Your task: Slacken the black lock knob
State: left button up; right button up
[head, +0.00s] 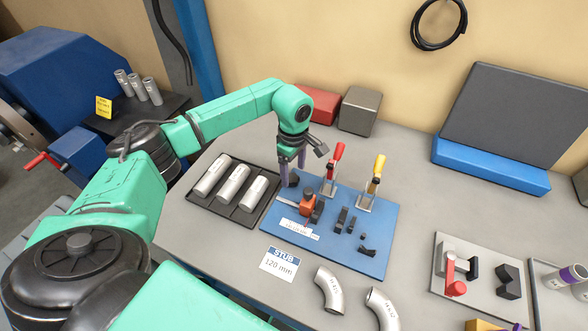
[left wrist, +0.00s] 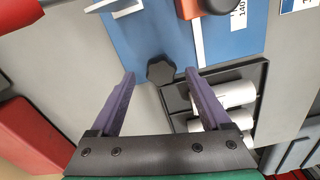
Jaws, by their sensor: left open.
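The black lock knob (left wrist: 160,70) has a lobed rim and sits at the edge of the blue fixture plate (left wrist: 150,35), by the tray corner. In the head view it shows as a small dark shape (head: 293,181) at the plate's far left corner, partly hidden by my fingers. My left gripper (head: 291,172) points down over that corner. In the left wrist view its two purple fingers are open, with the knob between and beyond the tips; I cannot tell whether they touch it. My right gripper is not in view.
A black tray (head: 207,207) with several metal tubes lies left of the plate. Red (head: 338,150) and yellow (head: 379,166) toggle clamp handles stand on the plate near my gripper. An orange stop block (head: 307,203) sits on the plate. Pipe elbows (head: 329,290) lie in front.

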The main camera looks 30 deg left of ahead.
aim_at(292, 180)
pick_arm(q)
jog(key=shift+f, duration=0.7)
jog(key=shift+s+f, duration=0.1)
jog(key=shift+f, duration=0.4)
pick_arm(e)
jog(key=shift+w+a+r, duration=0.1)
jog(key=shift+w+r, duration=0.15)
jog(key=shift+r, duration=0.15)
pick_arm(q)
grip_shut()
